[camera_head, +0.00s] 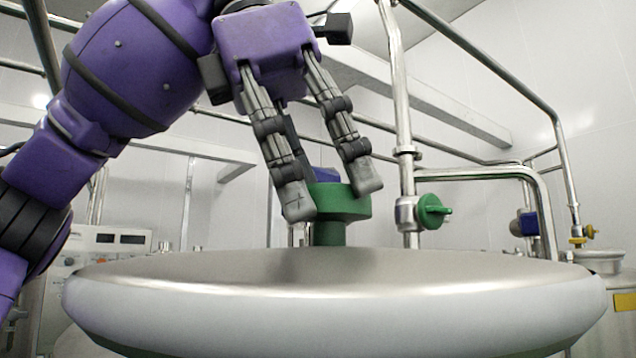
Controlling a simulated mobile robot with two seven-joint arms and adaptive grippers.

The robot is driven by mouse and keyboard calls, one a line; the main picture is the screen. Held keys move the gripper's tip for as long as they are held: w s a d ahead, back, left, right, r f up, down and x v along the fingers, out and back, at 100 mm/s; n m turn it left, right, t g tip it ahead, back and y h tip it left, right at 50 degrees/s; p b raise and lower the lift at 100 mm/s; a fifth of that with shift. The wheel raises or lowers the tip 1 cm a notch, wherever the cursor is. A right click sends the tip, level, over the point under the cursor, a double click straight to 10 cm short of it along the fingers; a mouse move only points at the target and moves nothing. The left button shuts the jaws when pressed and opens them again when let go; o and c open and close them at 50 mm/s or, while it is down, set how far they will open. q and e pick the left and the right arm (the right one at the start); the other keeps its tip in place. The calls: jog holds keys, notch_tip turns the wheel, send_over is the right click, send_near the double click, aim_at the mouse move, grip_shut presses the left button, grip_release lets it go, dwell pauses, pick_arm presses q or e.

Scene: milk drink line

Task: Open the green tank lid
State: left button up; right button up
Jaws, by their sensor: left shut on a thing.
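The tank lid (330,283) is a wide, round metal disc with a pale rim, and it fills the lower middle of the head view. A green knob (341,205) stands up from the middle of its top. My left gripper (335,198) comes down from the upper left on a purple arm. Its grey fingers are shut on the green knob. The back side of the knob and part of the fingers' contact are hidden. My right gripper is not in view.
A vertical steel pipe with a green valve handle (433,212) rises behind the lid. A control panel (106,240) stands at the left. Another tank (606,285) is at the far right. Pipes and rails run overhead and behind.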

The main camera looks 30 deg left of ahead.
pick_arm(q)
jog(key=shift+f, duration=0.1)
jog(key=o, duration=1.7)
jog(key=shift+d, duration=0.2)
jog(key=shift+c, duration=0.2)
jog(key=shift+r, duration=0.2)
